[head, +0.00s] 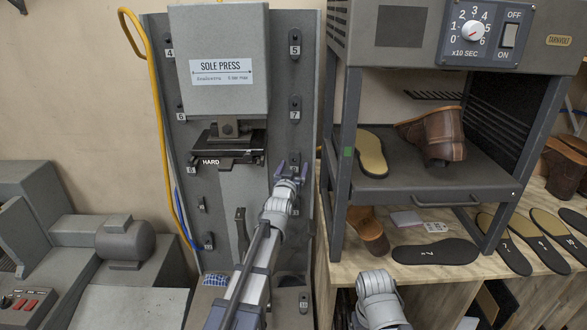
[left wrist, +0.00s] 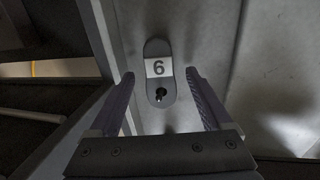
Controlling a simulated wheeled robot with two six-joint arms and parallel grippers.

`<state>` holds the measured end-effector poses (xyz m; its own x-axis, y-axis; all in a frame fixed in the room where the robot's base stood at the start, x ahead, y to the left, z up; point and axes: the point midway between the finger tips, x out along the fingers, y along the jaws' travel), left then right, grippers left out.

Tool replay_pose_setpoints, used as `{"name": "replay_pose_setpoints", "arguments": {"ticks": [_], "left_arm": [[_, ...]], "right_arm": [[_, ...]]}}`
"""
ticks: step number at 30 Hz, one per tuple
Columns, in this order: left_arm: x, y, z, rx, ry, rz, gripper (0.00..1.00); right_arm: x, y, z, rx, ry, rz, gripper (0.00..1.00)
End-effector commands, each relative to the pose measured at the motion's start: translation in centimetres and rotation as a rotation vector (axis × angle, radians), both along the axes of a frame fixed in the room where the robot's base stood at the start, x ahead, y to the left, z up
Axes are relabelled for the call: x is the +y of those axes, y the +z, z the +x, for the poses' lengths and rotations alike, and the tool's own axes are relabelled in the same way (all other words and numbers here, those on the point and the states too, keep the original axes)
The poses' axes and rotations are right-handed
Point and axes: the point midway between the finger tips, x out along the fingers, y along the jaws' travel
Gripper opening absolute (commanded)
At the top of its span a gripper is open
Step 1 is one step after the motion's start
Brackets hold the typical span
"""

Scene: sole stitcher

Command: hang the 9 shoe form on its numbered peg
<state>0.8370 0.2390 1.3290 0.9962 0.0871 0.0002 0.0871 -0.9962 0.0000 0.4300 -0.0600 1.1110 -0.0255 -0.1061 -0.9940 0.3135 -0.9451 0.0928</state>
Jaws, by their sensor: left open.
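My left gripper (head: 287,170) is in front of the right column of pegs on the grey press panel, below the peg plate marked 7. In the left wrist view its fingers (left wrist: 160,98) are open, with nothing between them but a view of a peg plate (left wrist: 153,50). Its numeral looks like a 6 with the peg (left wrist: 160,94) below it; in the head view pegs sit above their numbers, so this appears to be an upside-down 9. The peg looks bare. I cannot make out which object is the 9 shoe form.
The sole press (head: 218,90) with its HARD plate stands left of my gripper. A heater rack (head: 430,185) holding a boot is to the right. Several dark soles (head: 434,252) lie on the wooden bench; their numbers are hard to read. A yellow hose (head: 155,90) runs along the panel's left.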

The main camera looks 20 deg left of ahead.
Motion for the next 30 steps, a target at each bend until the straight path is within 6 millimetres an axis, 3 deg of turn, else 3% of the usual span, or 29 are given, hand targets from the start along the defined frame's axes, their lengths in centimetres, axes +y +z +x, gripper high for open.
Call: {"name": "replay_pose_setpoints", "arguments": {"ticks": [8, 21, 27, 30], "left_arm": [[-0.1, 0.0, -1.2, 0.001, 0.000, 0.000, 0.82], [-0.7, 0.0, -7.6, 0.000, 0.000, 0.000, 0.82], [-0.8, -0.3, -7.9, 0.013, -0.001, -0.001, 0.82], [-1.2, -2.0, -8.4, 0.091, -0.007, -0.008, 0.82]], "right_arm": [[0.0, 0.0, 0.0, 0.000, 0.000, 0.000, 0.81], [0.0, 0.0, 0.0, 0.000, 0.000, 0.000, 0.81], [0.0, 0.0, 0.0, 0.000, 0.000, 0.000, 0.81], [0.0, 0.0, 0.0, 0.000, 0.000, 0.000, 0.81]]}}
